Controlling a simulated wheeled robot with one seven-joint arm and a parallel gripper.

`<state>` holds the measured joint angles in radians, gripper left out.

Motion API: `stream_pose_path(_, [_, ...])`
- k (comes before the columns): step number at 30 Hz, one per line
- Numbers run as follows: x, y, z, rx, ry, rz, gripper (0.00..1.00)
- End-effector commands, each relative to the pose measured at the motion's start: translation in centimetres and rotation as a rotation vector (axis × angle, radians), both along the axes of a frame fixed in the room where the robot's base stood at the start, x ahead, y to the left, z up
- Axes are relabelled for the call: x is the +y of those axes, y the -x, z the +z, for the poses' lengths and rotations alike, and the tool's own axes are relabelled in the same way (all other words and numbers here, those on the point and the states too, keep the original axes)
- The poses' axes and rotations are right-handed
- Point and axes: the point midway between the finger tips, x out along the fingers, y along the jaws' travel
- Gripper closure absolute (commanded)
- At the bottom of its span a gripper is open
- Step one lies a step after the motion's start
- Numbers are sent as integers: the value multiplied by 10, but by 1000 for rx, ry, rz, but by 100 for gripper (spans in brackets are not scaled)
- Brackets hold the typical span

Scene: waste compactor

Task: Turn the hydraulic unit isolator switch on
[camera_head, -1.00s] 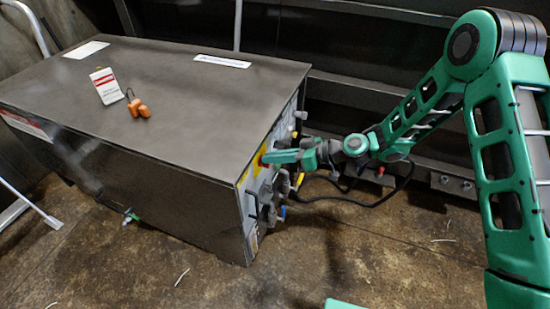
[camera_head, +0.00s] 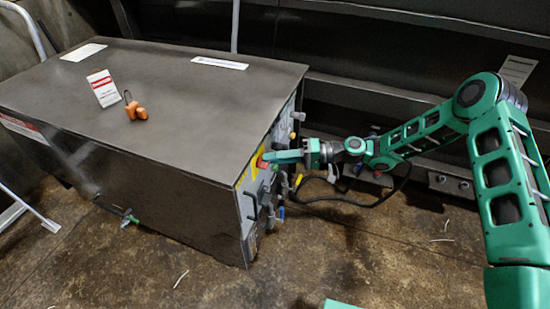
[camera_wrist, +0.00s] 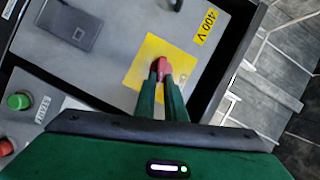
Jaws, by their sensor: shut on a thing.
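The isolator switch is a red handle (camera_wrist: 163,69) on a yellow square plate (camera_wrist: 143,71) on the grey panel of the hydraulic unit (camera_head: 160,95). A label reading 400 V is beside the plate. My gripper (camera_wrist: 162,78) is shut on the red handle, with its green fingers on either side of it in the wrist view. In the head view my gripper (camera_head: 266,159) reaches the yellow plate (camera_head: 258,159) from the right, and the handle is mostly hidden by the fingers. The handle is slanted slightly in the wrist view.
A green button (camera_wrist: 19,101) and a red button (camera_wrist: 5,147) are on the panel at left in the wrist view. Orange padlocks (camera_head: 136,111) and a red-and-white tag (camera_head: 104,88) are on the unit's top. A black cable (camera_head: 350,200) hangs below my arm.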

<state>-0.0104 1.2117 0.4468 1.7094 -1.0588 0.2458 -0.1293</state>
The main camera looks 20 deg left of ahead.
Motion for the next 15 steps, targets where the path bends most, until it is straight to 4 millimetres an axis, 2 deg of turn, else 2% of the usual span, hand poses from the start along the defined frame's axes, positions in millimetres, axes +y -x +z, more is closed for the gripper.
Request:
stream_pose_path(1, [0, -6, -2, 35, -6, -13, 100])
stream_pose_path(15, [0, -7, -8, 311, -25, -12, 100])
